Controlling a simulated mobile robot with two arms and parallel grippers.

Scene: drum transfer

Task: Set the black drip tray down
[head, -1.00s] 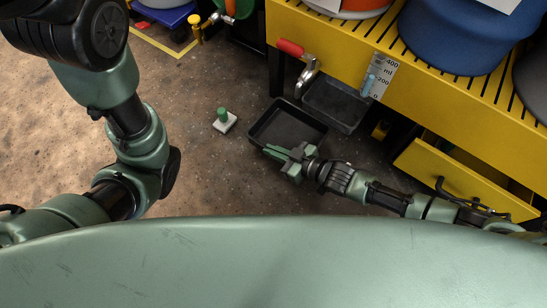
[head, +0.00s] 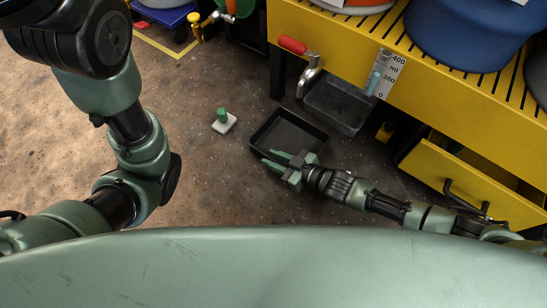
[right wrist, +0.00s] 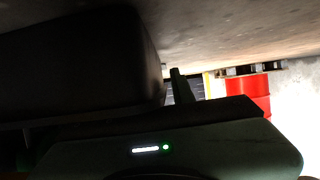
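The black drip tray (head: 290,127) is a shallow dark square tray, low over or on the floor in the head view; I cannot tell whether all of its base touches. The other finger is mostly hidden there. My left arm is at the left of the head view; its gripper is out of view.
A second dark tray (head: 338,107) is under the yellow bench (head: 345,45), below a red-handled tap (head: 293,45). A white block with a green knob (head: 223,121) stands left of the tray. An open yellow drawer (head: 465,180) is at right. A red drum (right wrist: 248,94) shows in the wrist view.

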